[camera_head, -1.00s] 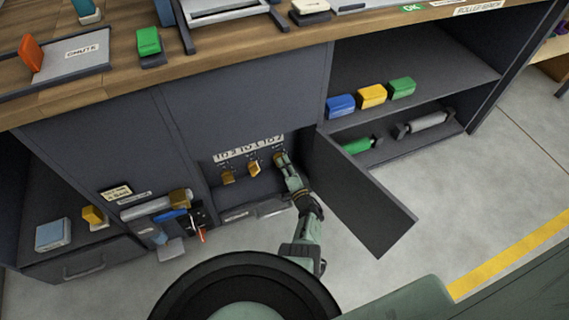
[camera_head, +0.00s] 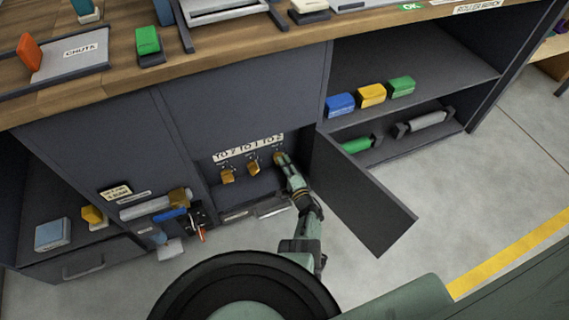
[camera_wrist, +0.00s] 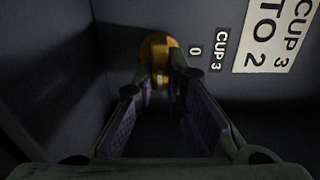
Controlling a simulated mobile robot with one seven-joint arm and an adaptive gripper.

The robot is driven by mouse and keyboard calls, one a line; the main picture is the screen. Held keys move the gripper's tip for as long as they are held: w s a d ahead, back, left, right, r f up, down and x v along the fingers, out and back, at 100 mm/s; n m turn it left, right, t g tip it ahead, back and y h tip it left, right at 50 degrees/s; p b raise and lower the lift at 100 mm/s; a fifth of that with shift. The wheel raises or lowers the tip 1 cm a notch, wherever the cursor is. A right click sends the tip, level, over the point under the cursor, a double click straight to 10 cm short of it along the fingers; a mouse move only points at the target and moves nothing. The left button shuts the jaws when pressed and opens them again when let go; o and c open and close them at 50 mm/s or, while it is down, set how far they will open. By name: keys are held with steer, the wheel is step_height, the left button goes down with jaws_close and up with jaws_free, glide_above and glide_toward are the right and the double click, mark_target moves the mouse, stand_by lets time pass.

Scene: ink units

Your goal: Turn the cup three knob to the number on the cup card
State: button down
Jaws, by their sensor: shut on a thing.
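The cup three knob is a yellow-orange knob (camera_wrist: 157,48) at the top middle of the wrist view. It sits beside the "CUP 3" label (camera_wrist: 221,48) and a "0" mark. The white cup card (camera_wrist: 277,35) there reads "CUP 3 TO 2". In the head view, the card strip (camera_head: 248,148) runs above the row of knobs, and the cup three knob (camera_head: 278,157) is the rightmost, partly hidden by my gripper (camera_head: 283,163). My gripper (camera_wrist: 158,80) is shut on this knob. The knob's exact pointer setting is unclear.
Two other yellow knobs (camera_head: 228,176) (camera_head: 253,168) are left of my gripper in the open cabinet bay. The open cabinet door (camera_head: 360,195) stands close to the right of my arm. Tools and rollers (camera_head: 165,205) sit left of the bay. Floor on the right is clear.

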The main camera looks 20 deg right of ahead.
steer(key=c, duration=1.6)
jaws_free()
steer(key=shift+c, duration=0.2)
